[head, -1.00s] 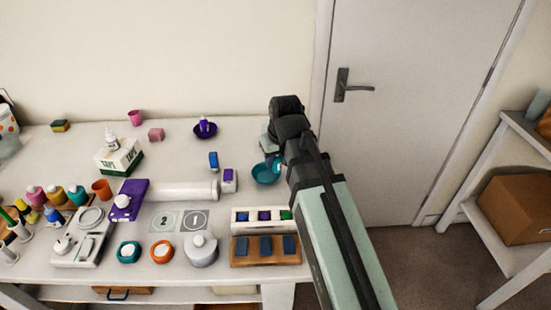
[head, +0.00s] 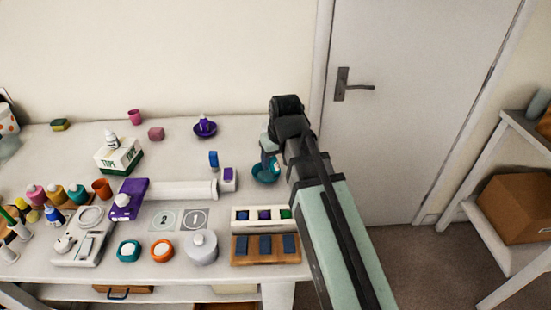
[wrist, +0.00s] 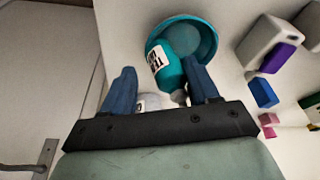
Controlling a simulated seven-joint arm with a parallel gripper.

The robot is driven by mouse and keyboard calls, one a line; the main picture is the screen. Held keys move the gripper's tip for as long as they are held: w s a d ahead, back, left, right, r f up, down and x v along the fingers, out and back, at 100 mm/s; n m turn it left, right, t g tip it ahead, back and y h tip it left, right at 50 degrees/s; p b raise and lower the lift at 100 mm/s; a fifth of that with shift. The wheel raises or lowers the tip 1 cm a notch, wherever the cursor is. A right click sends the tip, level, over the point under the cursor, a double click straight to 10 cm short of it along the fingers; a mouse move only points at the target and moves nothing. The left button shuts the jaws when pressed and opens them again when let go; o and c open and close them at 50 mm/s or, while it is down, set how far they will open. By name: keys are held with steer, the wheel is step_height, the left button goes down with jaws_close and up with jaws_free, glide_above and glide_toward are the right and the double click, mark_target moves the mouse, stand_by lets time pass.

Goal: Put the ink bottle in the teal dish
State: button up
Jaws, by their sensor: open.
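The teal dish (head: 262,177) stands near the right end of the table. It also shows in the wrist view (wrist: 211,40). A teal ink bottle (wrist: 168,68) with a white label lies tilted with its body over the dish's inside and its narrow end toward my gripper (wrist: 160,70). Whether it rests fully on the dish I cannot tell. My gripper is open, its blue fingers apart, with the bottle between them near the right finger. In the head view my arm partly hides the bottle (head: 275,164) and the fingers.
A purple dish (head: 212,132) holding a purple bottle stands behind and left. A white block with a purple face (head: 229,180) and a blue block (head: 213,160) stand left of the teal dish. A white rack (head: 247,216) is in front. The door (head: 430,120) is beyond the right table edge.

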steer(key=v, duration=1.2)
steer(key=w+d+f+m+t+h, duration=0.2)
steer(key=w+d+f+m+h, duration=0.1)
steer(key=w+d+f, duration=1.05)
steer(key=w+d+f+g, duration=0.1)
steer(key=w+d+f, duration=0.15)
steer(key=f, duration=1.15)
steer(key=s+f+g, duration=0.5)
steer(key=s+f, duration=1.5)
steer(key=f, duration=0.5)
steer(key=s+a+f+g+y, duration=0.1)
steer(key=s+f+g, duration=0.2)
steer(key=s, duration=1.2)
steer(key=s+a+f+m+g, duration=0.1)
steer(key=s+a+f+g, duration=0.1)
steer(key=s+f, duration=0.7)
steer(key=s, duration=0.7)
steer(key=shift+a+g+y, duration=0.2)
steer(key=shift+g+y, duration=0.2)
